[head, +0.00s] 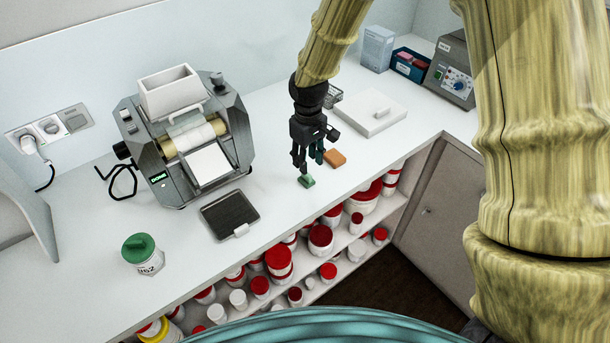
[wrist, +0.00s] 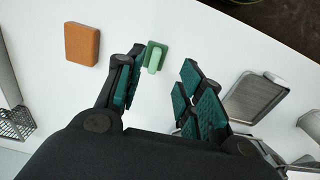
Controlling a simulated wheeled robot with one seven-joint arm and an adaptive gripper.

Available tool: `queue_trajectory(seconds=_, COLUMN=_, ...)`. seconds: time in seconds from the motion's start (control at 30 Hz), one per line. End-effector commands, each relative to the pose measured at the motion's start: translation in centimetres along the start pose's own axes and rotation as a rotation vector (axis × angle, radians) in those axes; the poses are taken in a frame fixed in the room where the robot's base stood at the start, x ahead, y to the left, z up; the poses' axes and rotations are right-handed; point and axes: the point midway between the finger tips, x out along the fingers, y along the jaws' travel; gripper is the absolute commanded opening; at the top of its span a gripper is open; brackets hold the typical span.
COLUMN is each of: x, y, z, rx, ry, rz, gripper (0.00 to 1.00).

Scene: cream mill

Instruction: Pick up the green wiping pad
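The green wiping pad (head: 307,181) lies on the white counter near its front edge. In the wrist view the pad (wrist: 155,57) shows a paler raised grip along its middle. It lies ahead of my fingertips, between their two lines and closer to the left finger. My gripper (head: 308,165) hangs just above and behind the pad in the head view. In the wrist view my gripper (wrist: 163,82) has its teal-padded fingers spread wide, with nothing between them. I cannot tell the exact height of the fingertips above the counter.
An orange block (head: 335,158) lies right of the pad. A dark tray (head: 230,214) and a three-roll mill (head: 185,135) stand to the left. A white flat device (head: 371,112) is behind at right. A green-lidded jar (head: 143,253) stands at far left. Shelves of red-lidded jars are below the edge.

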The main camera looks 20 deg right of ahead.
Motion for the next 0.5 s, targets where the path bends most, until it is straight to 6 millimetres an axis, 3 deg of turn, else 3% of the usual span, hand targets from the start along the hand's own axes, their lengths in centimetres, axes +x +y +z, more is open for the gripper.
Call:
queue_trajectory(seconds=0.2, x=1.9, y=0.1, z=0.1, rx=0.001, ry=-0.002, rz=0.0, gripper=0.38)
queue_trajectory(seconds=0.5, x=2.9, y=0.1, z=-0.1, rx=-0.001, ry=-0.001, rz=0.0, gripper=0.38)
